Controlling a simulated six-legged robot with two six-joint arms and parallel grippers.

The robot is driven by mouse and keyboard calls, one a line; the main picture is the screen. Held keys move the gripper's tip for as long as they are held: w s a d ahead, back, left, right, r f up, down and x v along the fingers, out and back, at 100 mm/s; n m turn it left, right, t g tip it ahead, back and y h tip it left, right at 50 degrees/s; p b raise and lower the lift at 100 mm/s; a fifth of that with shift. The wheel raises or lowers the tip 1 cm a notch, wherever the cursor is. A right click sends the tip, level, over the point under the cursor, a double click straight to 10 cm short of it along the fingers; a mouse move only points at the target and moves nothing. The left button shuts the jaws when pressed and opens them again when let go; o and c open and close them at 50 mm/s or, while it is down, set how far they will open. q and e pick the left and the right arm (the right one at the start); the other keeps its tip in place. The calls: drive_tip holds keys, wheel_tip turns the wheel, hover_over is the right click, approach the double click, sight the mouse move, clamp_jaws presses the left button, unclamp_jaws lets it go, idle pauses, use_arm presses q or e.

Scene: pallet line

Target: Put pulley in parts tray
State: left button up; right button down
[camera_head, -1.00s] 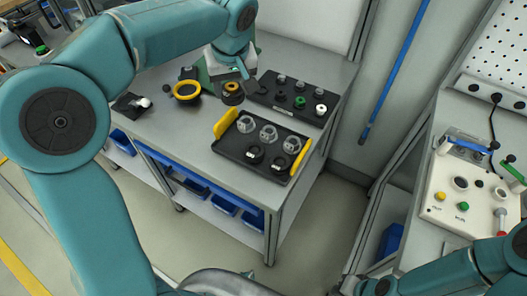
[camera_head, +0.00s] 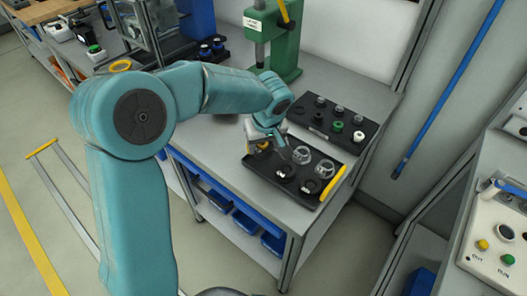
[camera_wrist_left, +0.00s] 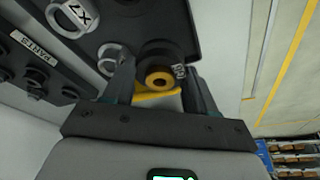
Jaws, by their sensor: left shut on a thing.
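The pulley (camera_wrist_left: 158,78), dark with a gold centre, sits between the fingers of my left gripper (camera_wrist_left: 158,90). In the head view my left gripper (camera_head: 262,143) is shut on the pulley (camera_head: 263,148) at the left end of a black tray (camera_head: 290,195) with yellow handles. I cannot tell whether the pulley touches that tray. The tray bears clear ring-shaped parts (camera_head: 325,168) and dark round parts (camera_head: 309,187). A second black tray (camera_head: 372,128) behind it holds several small knobs; the label PARTS (camera_wrist_left: 30,47) shows on a black tray in the left wrist view. My right gripper is out of view.
A green press (camera_head: 285,45) stands behind on the grey bench (camera_head: 212,140). Blue bins (camera_head: 245,220) sit under the bench. A control box (camera_head: 492,250) with buttons is at the right. A blue pole (camera_head: 450,80) leans by the wall.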

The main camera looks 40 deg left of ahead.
use_arm(q)
wheel_tip(320, 180, down, 4)
drive_tip(key=shift+r, duration=0.25)
drive_tip(key=shift+f+b, duration=0.1)
drive_tip(key=shift+b, duration=0.2)
drive_tip(key=o, duration=0.8)
drive_tip(key=shift+o, duration=0.2)
